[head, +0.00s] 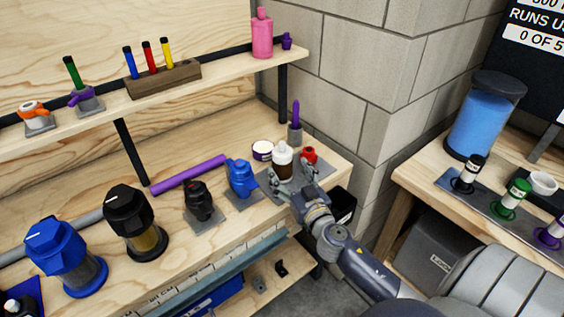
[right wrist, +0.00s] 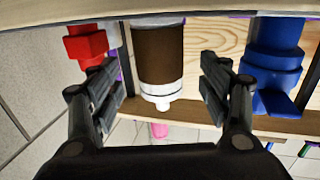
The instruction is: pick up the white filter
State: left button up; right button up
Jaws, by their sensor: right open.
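The white filter (head: 283,155) has a white top and a dark brown lower body. It stands upright on a grey plate near the right end of the workbench. In the right wrist view, which looks upside down, the filter (right wrist: 158,60) sits between the two finger pads, with a gap on each side. My right gripper (head: 296,182) is open and empty in front of the filter, and its fingers (right wrist: 160,88) reach along both sides. The arm hides part of the plate. My left gripper is out of view.
A shelf (head: 200,76) with a pink bottle (head: 262,35) runs above the bench.

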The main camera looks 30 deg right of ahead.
aim_at(286, 167)
jog(key=w, duration=0.2)
jog(key=w+d+p, duration=0.1)
jog(key=w, duration=0.1)
jog(key=shift+w+r, duration=0.2)
jog(key=shift+w, duration=0.15)
jog(key=shift+w+p, duration=0.25)
jog(key=shift+p, duration=0.05)
jog(key=shift+c, duration=0.6)
jog(key=c, duration=0.4)
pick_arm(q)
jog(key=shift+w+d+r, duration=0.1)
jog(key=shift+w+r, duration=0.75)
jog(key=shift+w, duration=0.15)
pick_arm(e)
jog(key=c, duration=0.7)
